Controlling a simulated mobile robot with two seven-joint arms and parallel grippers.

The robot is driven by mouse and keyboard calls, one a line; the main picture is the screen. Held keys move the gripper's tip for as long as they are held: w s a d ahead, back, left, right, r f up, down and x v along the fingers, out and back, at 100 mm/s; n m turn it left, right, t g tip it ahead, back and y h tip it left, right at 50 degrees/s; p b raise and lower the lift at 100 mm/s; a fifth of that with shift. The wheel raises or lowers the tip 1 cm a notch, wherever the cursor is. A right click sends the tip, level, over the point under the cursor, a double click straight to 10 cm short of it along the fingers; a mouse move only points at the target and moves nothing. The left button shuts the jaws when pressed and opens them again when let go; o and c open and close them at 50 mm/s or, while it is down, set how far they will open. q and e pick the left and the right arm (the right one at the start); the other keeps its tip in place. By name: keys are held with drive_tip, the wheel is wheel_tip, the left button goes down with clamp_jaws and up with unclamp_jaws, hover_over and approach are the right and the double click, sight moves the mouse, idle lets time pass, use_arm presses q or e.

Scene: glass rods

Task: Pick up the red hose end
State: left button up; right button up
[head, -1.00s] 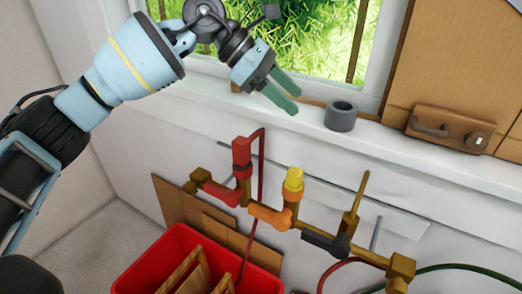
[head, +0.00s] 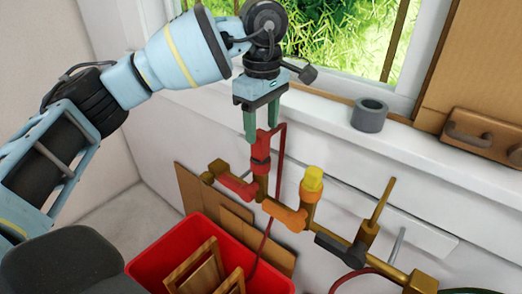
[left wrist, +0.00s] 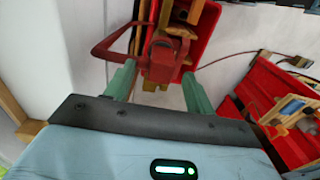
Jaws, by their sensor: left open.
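The red hose end (head: 261,150) stands upright on top of the left vertical stub of the brass pipe, with its thin red hose looping down beside it. My left gripper (head: 262,128) points straight down right above it, green fingers open, the tips about level with its top. In the left wrist view the red hose end (left wrist: 161,60) shows between the two green fingers (left wrist: 158,72), with a gap on either side. I cannot tell whether either finger touches it. My right gripper is not in view.
A yellow cap (head: 312,180) on an orange fitting stands to the right on the same pipe, then a brass lever (head: 381,204). A red crate (head: 150,264) with wooden frames stands below. A grey ring (head: 369,116) sits on the window sill (head: 330,110).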

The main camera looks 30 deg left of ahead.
sight(260, 149)
use_arm(q)
drive_tip(key=shift+s+a+f, duration=0.1)
drive_tip(key=shift+a+f, duration=0.05)
drive_tip(key=shift+f, duration=2.55)
drive_tip(key=c, duration=1.2)
